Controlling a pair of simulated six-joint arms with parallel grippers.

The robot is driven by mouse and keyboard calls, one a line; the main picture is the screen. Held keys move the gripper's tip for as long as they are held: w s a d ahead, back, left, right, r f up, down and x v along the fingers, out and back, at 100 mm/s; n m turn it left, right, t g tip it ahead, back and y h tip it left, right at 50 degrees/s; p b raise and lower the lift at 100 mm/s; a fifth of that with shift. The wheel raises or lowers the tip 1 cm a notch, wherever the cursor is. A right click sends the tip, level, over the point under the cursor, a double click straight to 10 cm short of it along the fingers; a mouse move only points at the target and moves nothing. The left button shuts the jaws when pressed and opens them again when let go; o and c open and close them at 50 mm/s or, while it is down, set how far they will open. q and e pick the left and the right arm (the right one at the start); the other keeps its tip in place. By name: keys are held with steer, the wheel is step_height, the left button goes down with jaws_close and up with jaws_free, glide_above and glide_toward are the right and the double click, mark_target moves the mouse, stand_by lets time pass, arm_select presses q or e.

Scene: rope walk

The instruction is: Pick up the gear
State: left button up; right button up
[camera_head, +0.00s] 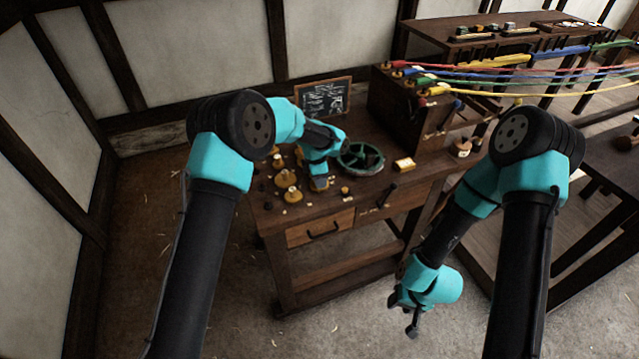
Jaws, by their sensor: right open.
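A dark green, spoked, gear-like wheel (371,168) lies on the wooden workbench (268,222). Several small brass pieces, some of them round and stepped like small gears (292,195), stand at the left of the bench top. I cannot tell which of these the task calls the gear. My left gripper (319,184) is over the bench, between the brass pieces and the green wheel. Its fingers are too small and hidden to tell whether it holds anything. My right gripper (405,315) is open, low in front of the bench, pointing down over the floor and away from these things.
A small framed chalkboard (323,97) stands at the back of the bench. A wooden box (392,104) with coloured ropes running right is at the bench's right. Drawers with dark handles (322,230) face the front.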

arm_select(q)
steer(key=shift+c, duration=0.4)
steer(key=c, duration=0.5)
steer(key=shift+r, duration=0.1)
steer(key=shift+r, duration=0.45)
step_height(320, 180, up, 3)
steer(key=shift+f, duration=0.1)
steer(key=s, duration=1)
steer(key=s+r, duration=0.1)
steer(key=s, duration=0.5)
steer(key=shift+d, duration=0.15)
steer(key=shift+r, duration=0.2)
steer(key=shift+r, duration=1.85)
